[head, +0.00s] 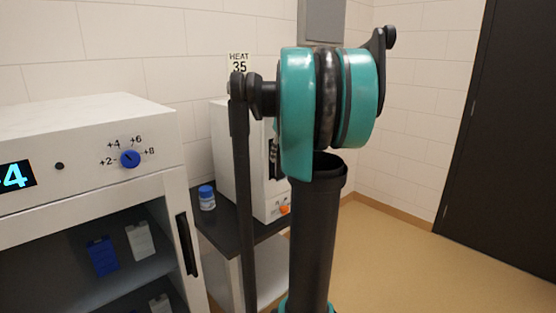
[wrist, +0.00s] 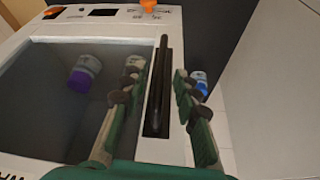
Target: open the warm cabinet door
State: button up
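The warm cabinet is a white box (head: 232,150) under a "HEAT 35" sign (head: 239,64) in the head view, its front mostly hidden behind my arm. In the wrist view its door (wrist: 50,105) has a dark window and looks shut. A bottle with a purple cap (wrist: 83,75) shows behind the window. The long dark door handle (wrist: 159,85) stands between the fingers of my gripper (wrist: 157,80). The gripper is open, with one finger on each side of the handle and visible gaps. My gripper cannot be made out in the head view.
A jar with a blue lid (head: 207,198) stands on the dark counter beside the warm cabinet. Orange knobs (wrist: 148,6) sit above the door. A cold cabinet (head: 85,130) with a blue knob is at left. Open floor (head: 395,255) lies at right.

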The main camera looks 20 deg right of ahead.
jog(key=shift+x, duration=1.3)
jog(key=shift+c, duration=0.4)
grip_shut()
